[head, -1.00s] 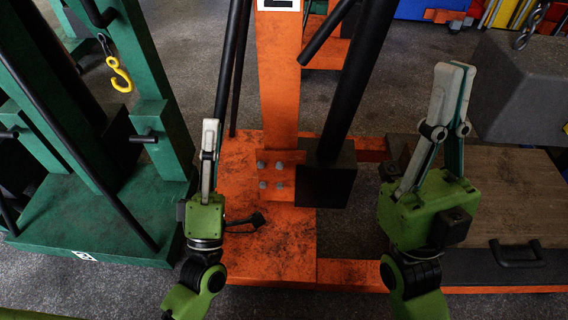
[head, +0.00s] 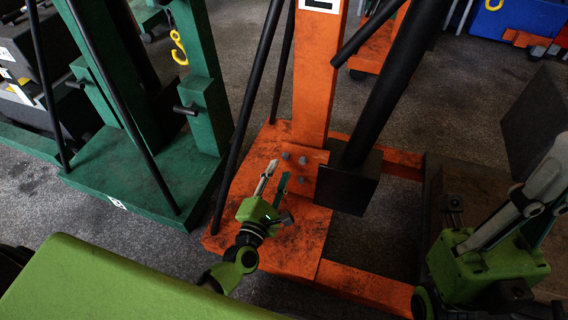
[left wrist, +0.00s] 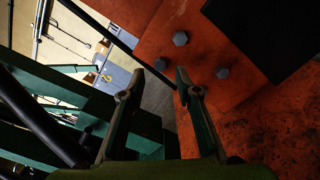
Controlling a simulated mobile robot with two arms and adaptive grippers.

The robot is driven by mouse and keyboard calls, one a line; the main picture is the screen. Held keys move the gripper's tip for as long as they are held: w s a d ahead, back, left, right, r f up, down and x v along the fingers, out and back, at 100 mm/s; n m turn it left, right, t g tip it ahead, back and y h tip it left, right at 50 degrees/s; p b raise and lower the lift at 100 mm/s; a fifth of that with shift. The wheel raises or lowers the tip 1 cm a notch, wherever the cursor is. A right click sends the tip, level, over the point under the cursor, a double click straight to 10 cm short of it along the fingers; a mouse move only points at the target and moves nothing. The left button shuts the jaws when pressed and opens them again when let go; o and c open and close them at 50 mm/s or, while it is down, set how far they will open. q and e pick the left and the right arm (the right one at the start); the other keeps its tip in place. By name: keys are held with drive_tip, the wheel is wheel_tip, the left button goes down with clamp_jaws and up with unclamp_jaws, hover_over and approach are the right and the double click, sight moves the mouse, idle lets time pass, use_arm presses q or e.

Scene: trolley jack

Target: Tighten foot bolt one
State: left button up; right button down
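Several grey hex bolts (head: 302,160) sit in the orange plate at the foot of the orange upright (head: 316,85). In the left wrist view, one bolt (left wrist: 180,38) stands clear, a second (left wrist: 223,72) is to its lower right, and another (left wrist: 197,91) is partly behind a finger. I cannot tell which is foot bolt one. My left gripper (head: 278,169) is open and empty, its fingertips just in front of the bolts. In the left wrist view its fingers (left wrist: 160,71) are apart with no bolt between them. My right gripper (head: 560,165) is at the right edge, its tips partly cut off.
A black block on a thick black tube (head: 350,185) stands just right of the bolts. Thin black rods (head: 247,120) slope down left of the upright. A green frame (head: 145,175) stands at left. Grey floor (head: 245,85) lies between the frames.

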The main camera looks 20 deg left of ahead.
sight(286, 157)
use_arm(q)
drive_tip(key=shift+w+d+b, duration=0.1)
drive_tip(key=shift+w+b, duration=0.25)
drive_tip(key=shift+w, duration=2)
clamp_jaws()
drive_tip(key=shift+m, duration=0.3)
